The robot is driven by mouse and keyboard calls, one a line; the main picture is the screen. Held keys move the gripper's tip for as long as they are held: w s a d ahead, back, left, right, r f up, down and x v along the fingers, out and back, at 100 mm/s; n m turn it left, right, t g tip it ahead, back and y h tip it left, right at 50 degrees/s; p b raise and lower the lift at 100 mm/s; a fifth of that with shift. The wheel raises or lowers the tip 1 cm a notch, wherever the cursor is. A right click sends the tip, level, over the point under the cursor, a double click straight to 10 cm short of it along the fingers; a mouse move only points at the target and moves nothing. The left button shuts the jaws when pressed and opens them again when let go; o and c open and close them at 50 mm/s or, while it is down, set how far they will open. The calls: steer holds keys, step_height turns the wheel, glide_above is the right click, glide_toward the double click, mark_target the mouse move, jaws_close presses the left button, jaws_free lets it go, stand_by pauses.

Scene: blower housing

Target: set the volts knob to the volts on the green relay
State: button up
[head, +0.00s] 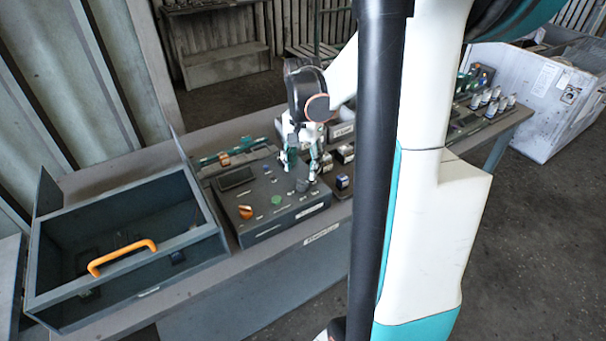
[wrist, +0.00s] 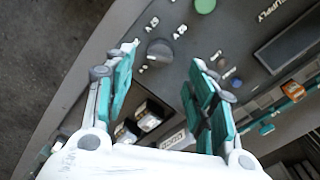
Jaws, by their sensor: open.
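The grey round knob (wrist: 160,50), with small volt marks around it, is on the dark supply panel (wrist: 232,35). In the head view the knob (head: 302,186) shows just below my gripper (head: 301,174). In the wrist view my gripper (wrist: 165,56) is open, its fingertips on either side of the knob, with visible gaps. I cannot tell whether they touch it or where its pointer faces. Small relay-like blocks (wrist: 150,113) stand beside the panel; I cannot make out which is green or read its volts.
The panel also has a green button (head: 277,200), an orange knob (head: 246,212) and a dark display (head: 236,178). An open drawer-like box (head: 205,236) with an orange handle (head: 122,257) stands left. Several small bottles (head: 492,104) stand far right.

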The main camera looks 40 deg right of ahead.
mark_target(303, 180)
step_height(303, 180, up, 6)
steer(key=shift+r, duration=0.2)
stand_by(0.6)
